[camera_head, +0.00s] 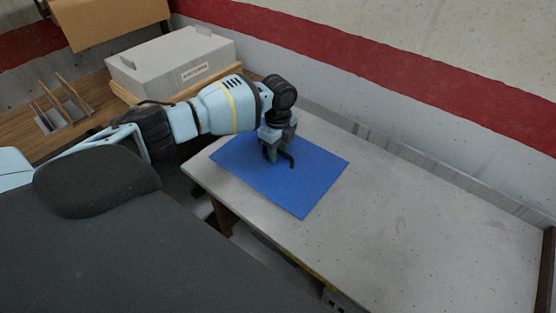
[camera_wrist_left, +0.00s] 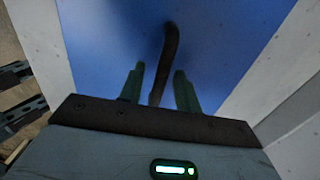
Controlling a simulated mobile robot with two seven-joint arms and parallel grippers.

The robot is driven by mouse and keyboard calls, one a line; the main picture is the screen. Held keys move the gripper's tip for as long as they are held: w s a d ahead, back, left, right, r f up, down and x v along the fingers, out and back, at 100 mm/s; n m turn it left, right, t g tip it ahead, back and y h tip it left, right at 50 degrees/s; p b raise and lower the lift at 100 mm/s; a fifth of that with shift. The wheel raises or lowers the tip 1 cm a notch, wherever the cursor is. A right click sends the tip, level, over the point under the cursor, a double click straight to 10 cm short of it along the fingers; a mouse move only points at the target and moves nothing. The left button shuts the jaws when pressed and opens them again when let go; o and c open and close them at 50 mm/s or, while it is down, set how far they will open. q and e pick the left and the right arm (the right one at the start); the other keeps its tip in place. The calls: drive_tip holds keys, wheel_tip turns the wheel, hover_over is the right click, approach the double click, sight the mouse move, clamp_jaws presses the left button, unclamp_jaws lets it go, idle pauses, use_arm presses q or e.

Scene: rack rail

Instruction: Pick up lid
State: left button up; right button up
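A blue flat sheet (camera_head: 318,178) lies on the pale table; it also fills much of the left wrist view (camera_wrist_left: 100,40). My left gripper (camera_head: 276,157) points down over the sheet. A slim dark curved piece (camera_head: 291,161) shows beside its fingers. In the left wrist view, this dark piece (camera_wrist_left: 168,45) runs between the two green fingers, which stand apart with gaps beside it. My left gripper (camera_wrist_left: 159,70) looks open. I cannot tell whether the dark piece touches the sheet. No thing is clearly recognisable as a lid. My right gripper is not in view.
The pale table (camera_head: 420,215) is bare to the right of the sheet, with a wall behind it. At the left, a grey labelled box (camera_head: 165,62) and a small slotted holder (camera_head: 62,112) stand on a wooden surface. A brown carton (camera_head: 108,22) is above.

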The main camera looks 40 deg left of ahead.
sight(278, 150)
use_arm(q)
drive_tip(key=shift+f, duration=0.25)
clamp_jaws()
drive_tip(key=shift+r, duration=0.2)
drive_tip(key=shift+r, duration=0.65)
wheel_tip(278, 150, up, 2)
drive_tip(key=shift+s+r, duration=0.1)
drive_tip(key=s, duration=0.4)
drive_tip(key=s+p, duration=0.1)
drive_tip(key=s, duration=0.4)
drive_tip(key=s+r+p, duration=0.1)
drive_tip(key=s, duration=0.4)
drive_tip(key=shift+s+d+r, duration=0.1)
drive_tip(key=shift+d, duration=0.25)
drive_tip(key=shift+s, duration=0.75)
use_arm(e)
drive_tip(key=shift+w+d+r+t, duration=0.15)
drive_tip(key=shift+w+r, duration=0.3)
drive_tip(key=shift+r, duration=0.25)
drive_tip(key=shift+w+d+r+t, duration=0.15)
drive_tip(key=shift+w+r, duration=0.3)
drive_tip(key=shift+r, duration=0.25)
use_arm(q)
drive_tip(key=shift+d, duration=0.1)
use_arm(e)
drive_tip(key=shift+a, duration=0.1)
